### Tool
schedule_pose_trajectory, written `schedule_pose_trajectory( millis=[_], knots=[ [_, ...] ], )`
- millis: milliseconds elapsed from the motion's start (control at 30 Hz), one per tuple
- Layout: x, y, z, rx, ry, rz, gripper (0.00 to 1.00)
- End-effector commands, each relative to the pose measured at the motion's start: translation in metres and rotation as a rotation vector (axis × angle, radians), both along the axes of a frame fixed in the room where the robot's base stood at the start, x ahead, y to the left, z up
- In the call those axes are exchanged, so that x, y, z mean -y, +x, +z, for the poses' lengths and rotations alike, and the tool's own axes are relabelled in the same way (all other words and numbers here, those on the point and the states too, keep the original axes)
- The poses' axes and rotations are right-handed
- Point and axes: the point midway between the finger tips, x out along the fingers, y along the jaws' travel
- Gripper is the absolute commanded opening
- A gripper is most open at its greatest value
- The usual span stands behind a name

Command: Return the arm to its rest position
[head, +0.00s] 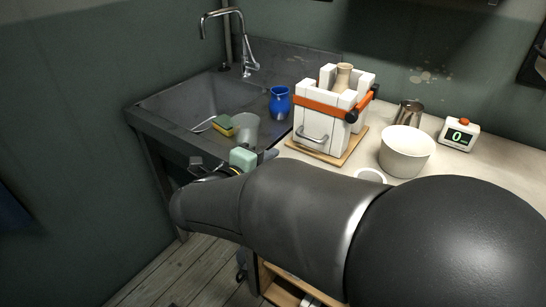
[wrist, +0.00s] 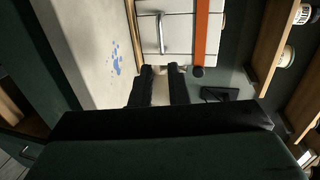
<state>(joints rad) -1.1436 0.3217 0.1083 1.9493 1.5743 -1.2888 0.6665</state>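My arm stretches across the foreground of the head view, ending at its left. The gripper end is mostly hidden there behind the arm, beside a pale green block (head: 243,158); whether they touch is unclear. In the wrist view my gripper (wrist: 161,72) shows two dark fingers standing apart. A pale patch shows between them; I cannot tell whether it is an object or background. Beyond the fingertips is the white plaster mould (wrist: 175,35) with its orange strap. The mould also stands on a wooden board in the head view (head: 318,128), with a beige neck rising from its top.
A sink (head: 160,108) with a tall tap is at the left. Near it are a blue vase (head: 279,103), a grey cup (head: 246,128) and a sponge (head: 222,122). A white bowl (head: 406,152), metal jug (head: 409,112) and timer (head: 459,134) stand right of the mould. Shelves (wrist: 278,50) show in the wrist view.

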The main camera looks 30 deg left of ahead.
Motion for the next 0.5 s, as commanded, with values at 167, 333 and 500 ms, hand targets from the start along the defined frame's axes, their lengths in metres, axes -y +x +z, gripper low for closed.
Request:
schedule_pose_trajectory(
  millis=[167,333,500],
  knots=[
    [0.0,0.0,0.0,0.0,0.0,0.0,0.15],
    [0.003,0.007,0.004,-0.002,-0.005,0.018,0.15],
    [0.023,0.055,0.034,-0.017,-0.085,0.207,0.15]
  ],
)
